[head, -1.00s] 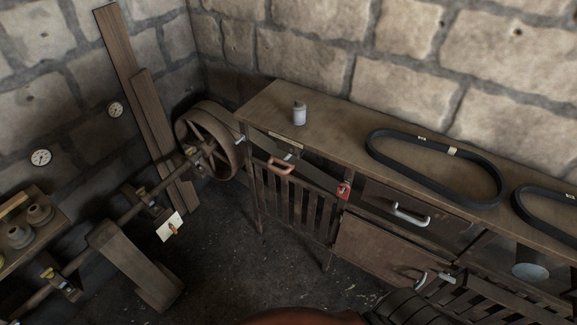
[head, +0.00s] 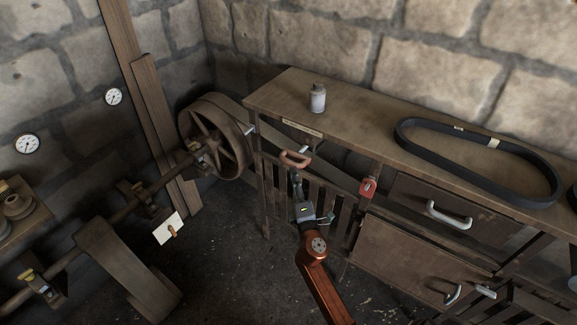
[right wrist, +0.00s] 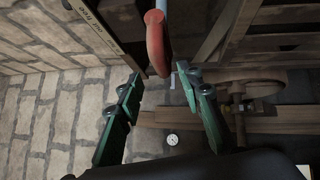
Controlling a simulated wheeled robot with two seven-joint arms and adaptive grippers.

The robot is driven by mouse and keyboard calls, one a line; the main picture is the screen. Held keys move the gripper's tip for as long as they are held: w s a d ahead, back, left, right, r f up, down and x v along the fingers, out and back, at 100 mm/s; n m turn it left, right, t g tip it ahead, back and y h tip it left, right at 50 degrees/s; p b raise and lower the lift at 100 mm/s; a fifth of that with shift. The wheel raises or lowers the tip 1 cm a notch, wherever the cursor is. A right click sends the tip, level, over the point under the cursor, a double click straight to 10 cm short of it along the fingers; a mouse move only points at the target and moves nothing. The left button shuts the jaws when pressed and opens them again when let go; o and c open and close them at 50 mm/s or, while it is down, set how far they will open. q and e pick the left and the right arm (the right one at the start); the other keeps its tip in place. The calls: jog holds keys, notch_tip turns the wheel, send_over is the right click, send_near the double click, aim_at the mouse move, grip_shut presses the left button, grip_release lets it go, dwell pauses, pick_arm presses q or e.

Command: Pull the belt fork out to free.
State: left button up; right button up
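My right gripper (head: 296,178) is just below and in front of the handle in the head view. In the right wrist view its two green fingers (right wrist: 160,77) are spread, with the handle's near end in the gap between their tips. I cannot tell whether a finger touches it. The fork behind the handle is mostly hidden. My left gripper is not in view.
A flat belt runs from the spoked pulley (head: 216,140) behind the slatted guard. A red tag or lock (head: 368,187) hangs right of the handle. Below are handled drawers (head: 440,212).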

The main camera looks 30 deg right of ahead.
aim_at(291, 163)
jog(key=x, duration=0.7)
jog(key=shift+w, duration=0.1)
grip_shut()
jog(key=shift+f, duration=0.1)
dwell(0.4)
